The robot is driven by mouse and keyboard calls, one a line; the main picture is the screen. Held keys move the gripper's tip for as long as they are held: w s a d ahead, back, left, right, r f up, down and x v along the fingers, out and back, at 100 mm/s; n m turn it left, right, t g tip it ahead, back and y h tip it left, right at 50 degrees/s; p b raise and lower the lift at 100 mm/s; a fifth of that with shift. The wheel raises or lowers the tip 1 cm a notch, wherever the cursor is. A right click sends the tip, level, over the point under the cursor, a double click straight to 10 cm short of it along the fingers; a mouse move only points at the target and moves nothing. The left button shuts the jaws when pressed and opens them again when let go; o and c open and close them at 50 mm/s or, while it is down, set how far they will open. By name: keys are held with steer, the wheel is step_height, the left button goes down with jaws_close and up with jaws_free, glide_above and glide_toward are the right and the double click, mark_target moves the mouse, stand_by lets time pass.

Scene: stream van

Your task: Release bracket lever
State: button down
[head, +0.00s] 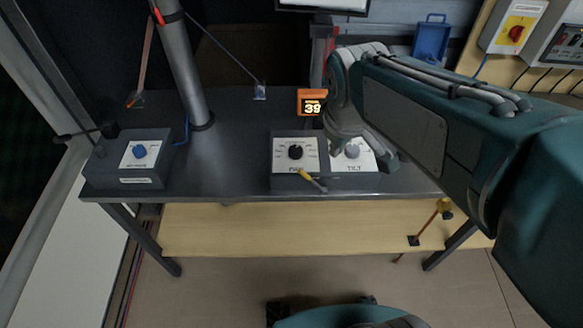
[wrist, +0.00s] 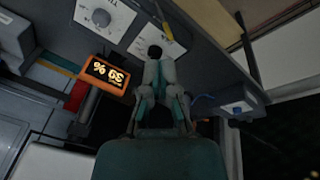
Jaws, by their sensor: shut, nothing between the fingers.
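A short yellow-and-grey lever (head: 314,181) sticks out at the front edge of the panel with the black knob (head: 295,152). I cannot tell which one is the bracket lever. In the wrist view the yellow lever (wrist: 167,31) shows just beyond my fingertips, and contact cannot be judged. My gripper (wrist: 155,53) is shut and empty, in front of the white panel. In the head view my arm hides its fingertips.
An orange display (head: 312,102) stands behind the panels. The tilt panel (head: 367,160) is partly hidden by my arm. A grey pole (head: 182,65) and a box with a blue knob (head: 130,160) are at left. The bench top (head: 232,165) between the boxes is clear.

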steer(key=w+a+f+n+g+h, duration=0.1)
steer(key=w+a+f+n+g, duration=0.1)
steer(key=w+a+f+n, duration=0.5)
steer(key=shift+w+a+f+n, duration=0.4)
steer(key=shift+w+a+f, duration=0.35)
steer(key=shift+w+a, duration=0.25)
steer(key=shift+d, duration=0.15)
glide_toward(313, 181)
steer(key=w+a+f, duration=0.2)
steer(key=a+f, duration=0.2)
steer(key=f, duration=0.1)
steer(key=shift+a+f, duration=0.25)
steer(key=shift+f, duration=0.15)
steer(key=shift+d+r, duration=0.1)
steer(key=shift+d+r+y, duration=0.25)
steer(key=shift+y, duration=0.05)
